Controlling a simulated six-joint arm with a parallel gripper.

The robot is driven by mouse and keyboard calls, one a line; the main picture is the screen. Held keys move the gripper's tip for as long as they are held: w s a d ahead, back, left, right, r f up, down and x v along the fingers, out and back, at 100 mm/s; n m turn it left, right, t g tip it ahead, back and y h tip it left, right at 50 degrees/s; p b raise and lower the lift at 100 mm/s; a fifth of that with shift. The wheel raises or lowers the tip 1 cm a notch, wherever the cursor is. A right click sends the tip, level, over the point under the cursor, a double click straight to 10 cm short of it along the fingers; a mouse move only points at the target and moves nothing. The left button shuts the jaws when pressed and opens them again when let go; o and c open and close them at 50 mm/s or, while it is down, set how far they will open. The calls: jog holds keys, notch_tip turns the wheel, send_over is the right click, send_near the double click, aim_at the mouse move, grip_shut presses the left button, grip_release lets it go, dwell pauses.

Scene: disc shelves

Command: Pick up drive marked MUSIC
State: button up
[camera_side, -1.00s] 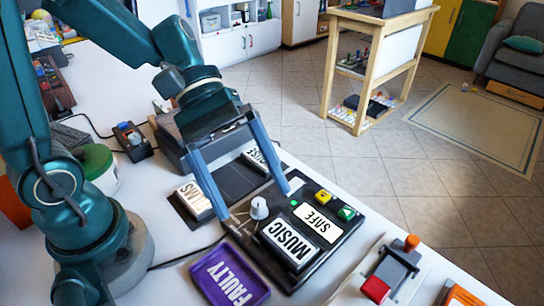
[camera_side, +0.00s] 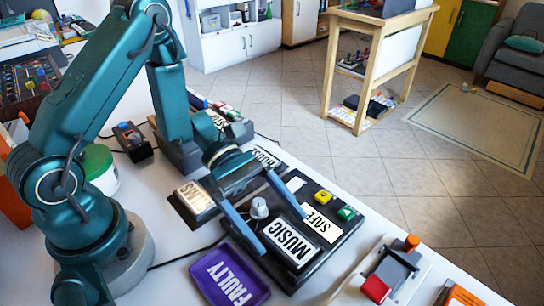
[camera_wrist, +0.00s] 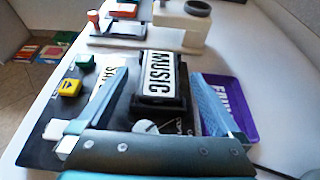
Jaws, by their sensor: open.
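The drive marked MUSIC (camera_side: 290,243) is a black block with a white label. It sits on a black dock panel (camera_side: 345,227) that also bears a white SAFE label (camera_side: 322,225). In the wrist view the MUSIC drive (camera_wrist: 163,80) stands upright ahead, between the lines of the two fingers. My gripper (camera_side: 278,231) is open and empty, with its blue fingers spread low over the panel beside the drive. In the wrist view the open gripper (camera_wrist: 160,105) shows one finger on each side. I cannot tell whether a finger touches anything.
A purple FAULTY tray (camera_side: 230,274) lies just left of the panel. A grey knob (camera_side: 259,208), a yellow button (camera_side: 324,197) and a green button (camera_side: 346,213) rise from the panel. Another labelled drive (camera_side: 196,197) sits behind. A device with a red block (camera_side: 375,289) stands at right.

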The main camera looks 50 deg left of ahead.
aim_at(288, 243)
jog(key=shift+x, duration=1.1)
grip_shut()
jog(key=shift+r, duration=0.15)
